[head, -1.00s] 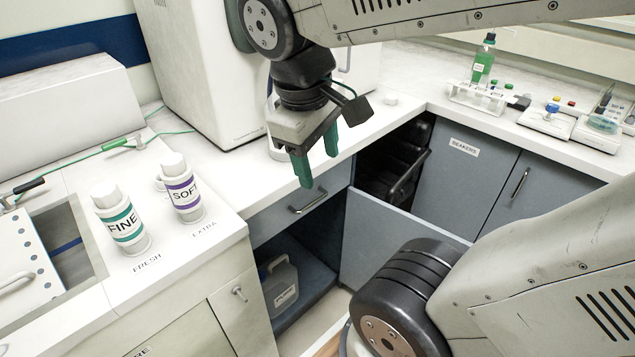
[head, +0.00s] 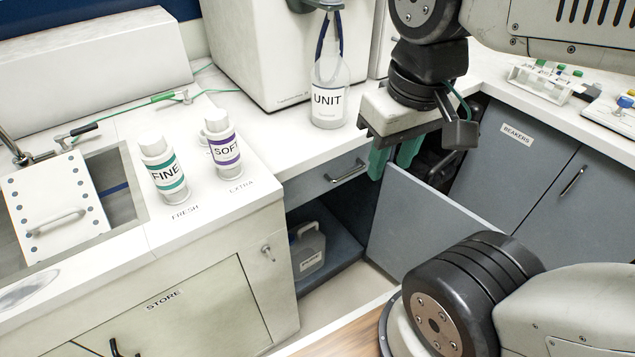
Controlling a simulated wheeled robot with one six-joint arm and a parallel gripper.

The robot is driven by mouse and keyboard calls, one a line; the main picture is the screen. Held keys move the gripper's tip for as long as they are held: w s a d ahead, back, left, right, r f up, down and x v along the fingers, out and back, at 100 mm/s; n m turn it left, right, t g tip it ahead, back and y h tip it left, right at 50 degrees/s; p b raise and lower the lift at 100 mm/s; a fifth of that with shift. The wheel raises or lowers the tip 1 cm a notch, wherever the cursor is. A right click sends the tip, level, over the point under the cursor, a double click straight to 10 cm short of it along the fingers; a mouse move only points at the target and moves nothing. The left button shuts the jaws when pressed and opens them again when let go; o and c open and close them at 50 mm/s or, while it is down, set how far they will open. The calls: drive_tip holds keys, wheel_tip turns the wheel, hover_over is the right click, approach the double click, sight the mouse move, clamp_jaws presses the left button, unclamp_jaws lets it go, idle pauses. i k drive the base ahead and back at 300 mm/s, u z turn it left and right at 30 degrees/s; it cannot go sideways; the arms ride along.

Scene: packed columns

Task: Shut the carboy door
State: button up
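The grey-blue carboy door (head: 418,215) stands open, swung out from the low cupboard under the drawer. A grey carboy (head: 308,250) with a label stands on the cupboard's dark blue floor (head: 335,268). My gripper (head: 391,163) hangs pointing down in front of the counter's inner corner. Its two green fingers are apart with nothing seen between them. They appear just above the far left end of the door's top edge; I cannot tell whether they touch it. My arm hides the door's lower right part.
The drawer (head: 325,178) above the cupboard is shut. The beakers cupboard (head: 512,165) is shut, with a dark opening beside it. A labelled UNIT bottle (head: 329,100) and the FINE (head: 163,172) and SOFT (head: 222,145) bottles stand on the counter.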

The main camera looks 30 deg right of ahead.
sight(414, 222)
drive_tip(key=z, duration=0.4)
drive_tip(key=k, duration=1.45)
drive_tip(key=z, duration=0.2)
drive_tip(key=i, duration=1.25)
drive_tip(key=u, duration=0.1)
